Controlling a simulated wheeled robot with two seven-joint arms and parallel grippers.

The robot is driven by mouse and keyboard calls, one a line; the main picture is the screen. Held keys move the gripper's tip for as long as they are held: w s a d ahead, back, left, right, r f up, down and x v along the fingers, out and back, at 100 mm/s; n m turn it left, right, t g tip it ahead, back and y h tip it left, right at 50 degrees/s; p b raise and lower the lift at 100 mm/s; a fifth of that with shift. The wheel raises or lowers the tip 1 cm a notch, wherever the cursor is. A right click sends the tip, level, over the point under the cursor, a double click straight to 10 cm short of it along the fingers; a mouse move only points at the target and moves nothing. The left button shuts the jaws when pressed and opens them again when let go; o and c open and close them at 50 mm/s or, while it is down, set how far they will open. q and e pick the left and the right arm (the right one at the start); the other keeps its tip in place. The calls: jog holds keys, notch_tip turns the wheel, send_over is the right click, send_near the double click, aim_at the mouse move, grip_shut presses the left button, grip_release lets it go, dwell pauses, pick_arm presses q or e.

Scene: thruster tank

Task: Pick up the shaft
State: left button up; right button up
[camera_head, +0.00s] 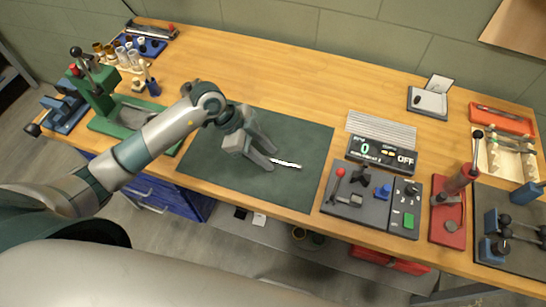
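The shaft (287,163) is a thin, short, silvery rod lying on the dark green mat (305,140), right of the mat's middle. My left gripper (272,159) reaches in from the left, low over the mat. Its two fingers are spread, one on the far side and one on the near side of the shaft's left end. The shaft's right part sticks out past the fingertips. Whether the fingers touch the shaft cannot be told. My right gripper is not in view.
A green press (97,92) stands left of the mat. Right of it are a control panel (372,198), a display reading OFF (381,154) and a red-based hand press (447,215). The wooden bench (300,85) is clear behind the mat.

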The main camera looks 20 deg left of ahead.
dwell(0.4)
pick_arm(q)
grip_shut()
notch_tip(320, 180, up, 10)
jog(key=b, duration=0.2)
jog(key=shift+b, duration=0.35)
dwell(0.8)
